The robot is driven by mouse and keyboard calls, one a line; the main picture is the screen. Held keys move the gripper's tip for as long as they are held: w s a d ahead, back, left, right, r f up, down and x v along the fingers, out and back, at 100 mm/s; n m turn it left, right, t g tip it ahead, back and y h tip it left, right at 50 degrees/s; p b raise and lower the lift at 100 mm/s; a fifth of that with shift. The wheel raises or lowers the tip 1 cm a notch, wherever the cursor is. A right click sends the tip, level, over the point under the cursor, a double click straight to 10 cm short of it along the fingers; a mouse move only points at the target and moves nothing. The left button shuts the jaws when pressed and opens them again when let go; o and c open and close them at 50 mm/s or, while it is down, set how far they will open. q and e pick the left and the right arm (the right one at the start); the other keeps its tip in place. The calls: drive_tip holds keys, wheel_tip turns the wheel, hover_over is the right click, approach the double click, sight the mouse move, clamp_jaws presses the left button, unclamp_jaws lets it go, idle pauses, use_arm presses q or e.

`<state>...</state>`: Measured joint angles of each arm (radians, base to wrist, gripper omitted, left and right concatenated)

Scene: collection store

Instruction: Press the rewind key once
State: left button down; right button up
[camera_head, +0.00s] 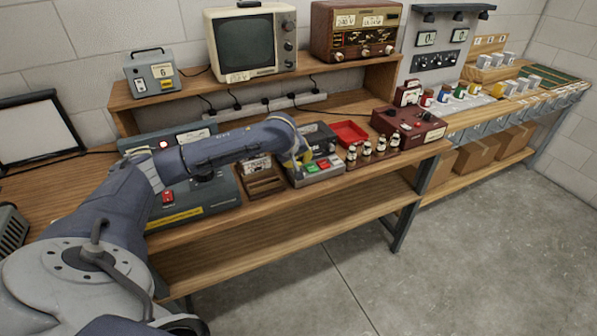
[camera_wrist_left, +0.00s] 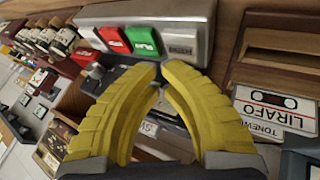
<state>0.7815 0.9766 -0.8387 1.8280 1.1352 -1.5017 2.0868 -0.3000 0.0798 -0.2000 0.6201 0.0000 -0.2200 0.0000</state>
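The tape deck (camera_head: 318,175) stands on the bench with a row of coloured keys along its front. In the left wrist view its keys are white, red (camera_wrist_left: 113,39), green (camera_wrist_left: 144,41) and, at the row's right end, a grey one whose small label looks like rewind (camera_wrist_left: 180,42). My left gripper (camera_head: 299,160) hangs over the deck's left end. In the wrist view its yellow fingers (camera_wrist_left: 161,72) are closed tip to tip with nothing between them, just below the green and grey keys. Contact with a key cannot be told. My right gripper is not in view.
A wooden cassette holder (camera_head: 262,180) stands left of the deck; a labelled cassette (camera_wrist_left: 275,108) shows in the wrist view. Small bottles (camera_head: 366,148), a red tray (camera_head: 346,133) and a red box (camera_head: 408,127) stand to the right. The bench's front edge is close.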

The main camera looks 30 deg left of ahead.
sight(300, 168)
use_arm(q)
drive_tip(key=shift+r, duration=0.15)
drive_tip(key=shift+r, duration=2.4)
drive_tip(key=shift+d+f, duration=0.1)
